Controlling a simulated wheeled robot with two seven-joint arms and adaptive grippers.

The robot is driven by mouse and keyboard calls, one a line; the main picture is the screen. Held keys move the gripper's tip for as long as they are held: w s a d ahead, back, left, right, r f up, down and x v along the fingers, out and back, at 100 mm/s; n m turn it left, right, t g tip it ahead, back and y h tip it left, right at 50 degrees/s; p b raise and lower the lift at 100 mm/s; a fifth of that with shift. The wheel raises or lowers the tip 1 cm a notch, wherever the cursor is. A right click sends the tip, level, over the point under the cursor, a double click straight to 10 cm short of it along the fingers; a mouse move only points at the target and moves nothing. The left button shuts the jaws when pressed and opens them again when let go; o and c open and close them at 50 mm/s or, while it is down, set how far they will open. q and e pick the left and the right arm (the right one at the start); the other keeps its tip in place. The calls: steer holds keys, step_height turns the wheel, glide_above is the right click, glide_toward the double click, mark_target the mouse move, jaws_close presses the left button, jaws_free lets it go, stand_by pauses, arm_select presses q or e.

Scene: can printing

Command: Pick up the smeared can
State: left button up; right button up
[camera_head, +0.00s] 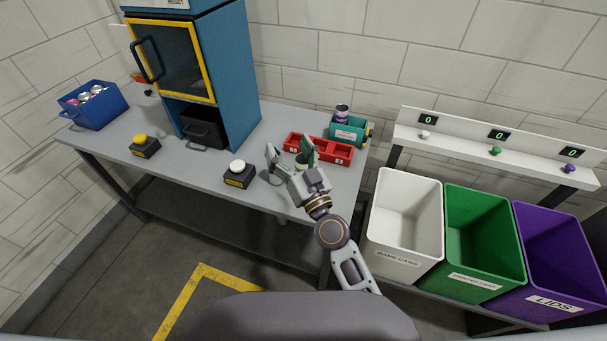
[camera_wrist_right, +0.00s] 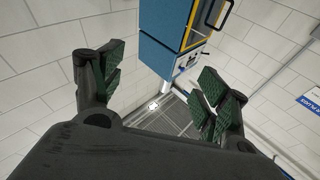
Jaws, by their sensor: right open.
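A can with a dark, purplish side and a pale top (camera_head: 342,112) stands on the teal device (camera_head: 347,129) at the back right of the table. Whether it is smeared is too small to tell. My right gripper (camera_head: 291,153) is open above the table, in front of the red tray (camera_head: 332,152) and to the left of the teal device. In the right wrist view its fingers (camera_wrist_right: 155,88) are spread wide with nothing between them. A small pale-green shape shows by the right finger in the head view; I cannot tell what it is. My left gripper is not in view.
A blue crate (camera_head: 104,115) of cans stands at the far left. A blue cabinet (camera_head: 228,80) with a yellow-framed door stands behind a yellow button (camera_head: 140,139) and a white button (camera_head: 238,166). White (camera_head: 383,215), green (camera_head: 456,235) and purple (camera_head: 530,250) bins stand at the right.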

steer(key=w+d+m+t+h, duration=0.2)
steer(key=w+m+h, duration=0.2)
steer(key=m+h, duration=0.5)
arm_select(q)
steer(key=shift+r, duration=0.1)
arm_select(e)
steer(key=s+a+f+g+h, duration=0.1)
steer(key=f+g+h, duration=0.1)
steer(key=f+g, duration=0.2)
steer(key=s+a+f+n+g+h, duration=0.1)
steer(key=s+f+g+h, duration=0.1)
steer(key=f+g, duration=0.3)
step_height(320, 180, down, 4)
steer(key=shift+s+a+f+h, duration=0.2)
steer(key=shift+a+f+h, duration=0.05)
steer(key=shift+h, duration=0.35)
steer(key=shift+w, duration=0.1)
